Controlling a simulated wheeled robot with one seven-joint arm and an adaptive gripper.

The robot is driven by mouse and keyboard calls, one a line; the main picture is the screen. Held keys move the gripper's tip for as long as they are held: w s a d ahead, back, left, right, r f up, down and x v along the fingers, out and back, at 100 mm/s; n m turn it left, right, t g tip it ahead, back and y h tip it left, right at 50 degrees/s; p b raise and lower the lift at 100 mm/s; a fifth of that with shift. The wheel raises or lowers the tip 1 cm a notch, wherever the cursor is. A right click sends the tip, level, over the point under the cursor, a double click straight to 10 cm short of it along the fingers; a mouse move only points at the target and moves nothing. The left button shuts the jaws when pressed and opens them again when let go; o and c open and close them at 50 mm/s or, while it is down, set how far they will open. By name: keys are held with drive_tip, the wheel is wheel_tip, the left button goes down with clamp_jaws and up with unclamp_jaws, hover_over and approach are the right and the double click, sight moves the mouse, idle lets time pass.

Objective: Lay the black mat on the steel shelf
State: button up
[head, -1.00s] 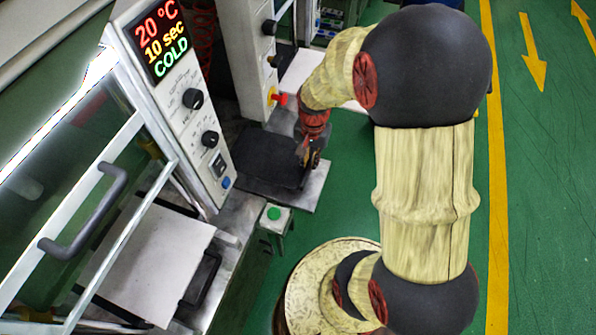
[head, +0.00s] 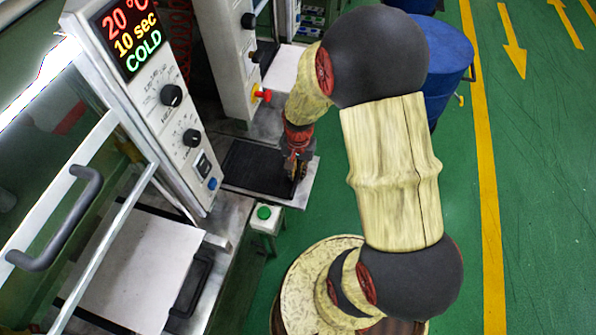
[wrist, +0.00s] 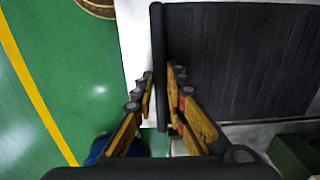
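The black mat (head: 255,168) lies flat, or nearly flat, over the steel shelf (head: 301,190) in the head view. A strip of shelf shows along the mat's front and right edges. The wrist view shows the mat (wrist: 250,60) with a dark bar along its left edge. My gripper (head: 296,165) is at the mat's right edge. In the wrist view my gripper's fingertips (wrist: 162,80) stand one on each side of the bar and appear closed on it. I cannot tell whether the mat's underside fully touches the shelf.
A control panel (head: 160,100) reading 20 °C, 10 sec, COLD stands left of the shelf. A small post with a green button (head: 264,213) is near the shelf's front. A blue drum (head: 445,55) stands behind my arm. Green floor is free to the right.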

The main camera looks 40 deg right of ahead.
drive_tip(key=o, duration=0.4)
drive_tip(key=shift+r, duration=0.1)
drive_tip(key=s+a+r+n+t+p, duration=0.1)
drive_tip(key=a+r+n+p, duration=0.15)
drive_tip(key=r, duration=1.05)
drive_tip(key=s+a+r+n+t+p, duration=0.15)
drive_tip(key=a+r, duration=0.25)
drive_tip(key=r, duration=0.9)
drive_tip(key=s+a+r+n+t, duration=0.1)
drive_tip(key=s+a+r+n, duration=0.1)
drive_tip(key=s+r, duration=0.1)
drive_tip(key=s+a+r+n+t, duration=0.1)
drive_tip(key=s+a+r+n, duration=0.1)
drive_tip(key=r, duration=0.1)
drive_tip(key=s+a+r+n+t, duration=0.1)
drive_tip(key=s+a+r+n, duration=0.1)
drive_tip(key=s+r, duration=0.1)
drive_tip(key=shift+s+a+r, duration=0.2)
drive_tip(key=shift+s+r, duration=0.1)
drive_tip(key=shift+r, duration=0.05)
